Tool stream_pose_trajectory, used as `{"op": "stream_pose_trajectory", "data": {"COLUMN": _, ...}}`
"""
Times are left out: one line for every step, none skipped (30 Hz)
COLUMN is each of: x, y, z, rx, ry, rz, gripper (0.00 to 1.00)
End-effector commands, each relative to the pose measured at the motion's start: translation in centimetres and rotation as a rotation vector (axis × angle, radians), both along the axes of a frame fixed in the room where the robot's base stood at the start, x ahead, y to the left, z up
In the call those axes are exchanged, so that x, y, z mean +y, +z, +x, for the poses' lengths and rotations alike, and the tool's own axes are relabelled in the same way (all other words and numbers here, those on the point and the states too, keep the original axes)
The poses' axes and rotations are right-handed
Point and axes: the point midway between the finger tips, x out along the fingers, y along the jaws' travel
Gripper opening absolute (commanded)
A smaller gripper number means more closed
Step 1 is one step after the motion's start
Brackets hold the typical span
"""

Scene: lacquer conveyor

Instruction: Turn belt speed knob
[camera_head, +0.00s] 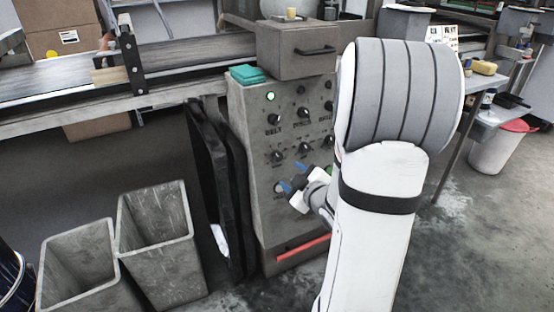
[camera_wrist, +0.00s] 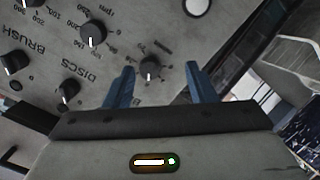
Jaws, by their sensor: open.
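The control panel (camera_head: 262,215) is a grey upright box with rows of black knobs. In the head view, the knob above the lettering BELT (camera_head: 274,119) is at the upper left of the panel, below a lit green lamp (camera_head: 270,96). My gripper (camera_head: 293,178) is open, with blue fingertips, at the lower left part of the panel, well below that knob. In the wrist view, a small black knob (camera_wrist: 149,68) appears between the open fingertips (camera_wrist: 160,75); its label is too small to read. Contact cannot be told. No BELT lettering is readable in the wrist view.
The conveyor (camera_head: 60,75) runs to the left. Two grey bins (camera_head: 158,235) stand at the lower left. In the wrist view, other knobs (camera_wrist: 93,34) lie near DISCS and BRUSH lettering.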

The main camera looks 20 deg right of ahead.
Motion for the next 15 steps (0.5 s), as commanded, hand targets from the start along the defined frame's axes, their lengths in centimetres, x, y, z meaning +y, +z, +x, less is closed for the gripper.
{"op": "stream_pose_trajectory", "data": {"x": -0.4, "y": -0.2, "z": -0.3, "rx": -0.048, "ry": 0.020, "rz": -0.001, "gripper": 0.51}}
{"op": "stream_pose_trajectory", "data": {"x": -0.5, "y": 0.0, "z": -0.4, "rx": -0.079, "ry": 0.037, "rz": -0.005, "gripper": 0.51}}
{"op": "stream_pose_trajectory", "data": {"x": -0.6, "y": 0.2, "z": -0.7, "rx": -0.118, "ry": 0.055, "rz": -0.007, "gripper": 0.51}}
{"op": "stream_pose_trajectory", "data": {"x": -0.6, "y": 0.4, "z": -0.8, "rx": -0.144, "ry": 0.066, "rz": -0.008, "gripper": 0.51}}
{"op": "stream_pose_trajectory", "data": {"x": -0.6, "y": 0.5, "z": -1.0, "rx": -0.167, "ry": 0.077, "rz": -0.010, "gripper": 0.51}}
{"op": "stream_pose_trajectory", "data": {"x": -0.6, "y": 0.8, "z": -1.2, "rx": -0.194, "ry": 0.087, "rz": -0.010, "gripper": 0.51}}
{"op": "stream_pose_trajectory", "data": {"x": -0.6, "y": 0.9, "z": -1.3, "rx": -0.210, "ry": 0.094, "rz": -0.010, "gripper": 0.51}}
{"op": "stream_pose_trajectory", "data": {"x": -0.7, "y": 1.0, "z": -1.4, "rx": -0.223, "ry": 0.098, "rz": -0.010, "gripper": 0.51}}
{"op": "stream_pose_trajectory", "data": {"x": -0.7, "y": 1.1, "z": -1.5, "rx": -0.237, "ry": 0.104, "rz": -0.011, "gripper": 0.51}}
{"op": "stream_pose_trajectory", "data": {"x": -0.7, "y": 1.2, "z": -1.4, "rx": -0.245, "ry": 0.107, "rz": -0.012, "gripper": 0.51}}
{"op": "stream_pose_trajectory", "data": {"x": -0.6, "y": 1.2, "z": -1.3, "rx": -0.250, "ry": 0.110, "rz": -0.012, "gripper": 0.51}}
{"op": "stream_pose_trajectory", "data": {"x": -0.6, "y": 1.2, "z": -1.0, "rx": -0.255, "ry": 0.113, "rz": -0.013, "gripper": 0.51}}
{"op": "stream_pose_trajectory", "data": {"x": -0.5, "y": 1.2, "z": -0.6, "rx": -0.256, "ry": 0.114, "rz": -0.013, "gripper": 0.51}}
{"op": "stream_pose_trajectory", "data": {"x": -0.4, "y": 1.2, "z": -0.3, "rx": -0.256, "ry": 0.115, "rz": -0.012, "gripper": 0.51}}
{"op": "stream_pose_trajectory", "data": {"x": -0.3, "y": 1.2, "z": 0.4, "rx": -0.256, "ry": 0.115, "rz": -0.014, "gripper": 0.51}}
